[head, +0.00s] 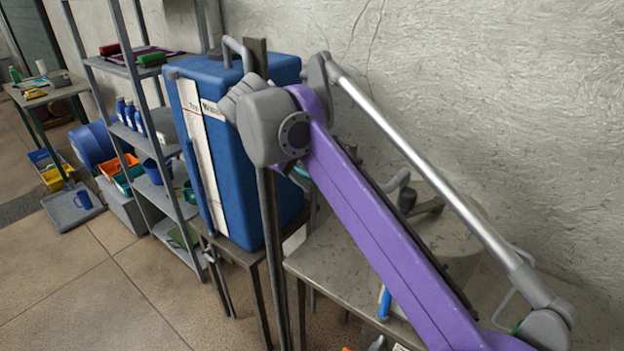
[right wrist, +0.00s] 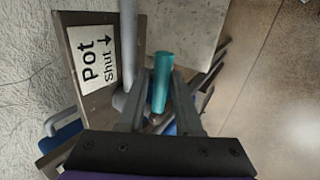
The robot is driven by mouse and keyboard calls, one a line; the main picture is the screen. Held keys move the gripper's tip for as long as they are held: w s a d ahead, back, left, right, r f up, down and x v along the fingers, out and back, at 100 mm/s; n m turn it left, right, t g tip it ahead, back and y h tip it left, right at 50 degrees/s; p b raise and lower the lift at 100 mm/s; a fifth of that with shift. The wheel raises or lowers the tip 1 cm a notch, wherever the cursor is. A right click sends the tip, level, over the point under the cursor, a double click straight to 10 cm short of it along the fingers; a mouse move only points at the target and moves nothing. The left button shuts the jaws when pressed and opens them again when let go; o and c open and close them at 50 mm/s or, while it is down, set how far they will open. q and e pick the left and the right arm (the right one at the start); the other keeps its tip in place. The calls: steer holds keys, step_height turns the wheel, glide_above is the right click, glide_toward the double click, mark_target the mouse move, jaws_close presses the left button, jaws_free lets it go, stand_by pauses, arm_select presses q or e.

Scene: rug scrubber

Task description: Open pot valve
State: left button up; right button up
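The pot valve's teal lever (right wrist: 160,82) stands between the two fingers of my right gripper (right wrist: 160,92) in the right wrist view. The fingers are apart, and gaps show beside the lever, so the gripper looks open around it. A white sign (right wrist: 95,60) reading "Pot" and "Shut" with an arrow is on a dark board to the left. A grey pipe (right wrist: 128,45) runs beside the lever. In the head view a small teal piece (head: 302,172) shows behind my purple right arm, which hides the fingers. My left gripper is not in view.
A big blue tank (head: 228,160) stands on a stand beside my right arm. A stone-topped table (head: 335,262) lies under the arm, against the wall. A shelf (head: 165,185) with bottles and bins stands to the left. The floor at the front left is clear.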

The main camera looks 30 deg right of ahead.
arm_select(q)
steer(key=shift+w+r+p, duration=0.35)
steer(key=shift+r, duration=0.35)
arm_select(e)
steer(key=v, duration=0.8)
steer(key=shift+s, duration=0.15)
steer(key=shift+r, duration=0.1)
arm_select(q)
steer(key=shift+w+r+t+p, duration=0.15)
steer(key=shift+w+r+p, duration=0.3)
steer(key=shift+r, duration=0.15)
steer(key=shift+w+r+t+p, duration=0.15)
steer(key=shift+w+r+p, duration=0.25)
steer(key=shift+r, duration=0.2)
arm_select(e)
steer(key=v, duration=0.8)
steer(key=shift+r, duration=0.4)
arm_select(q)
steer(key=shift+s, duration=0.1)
arm_select(e)
steer(key=shift+a, duration=0.15)
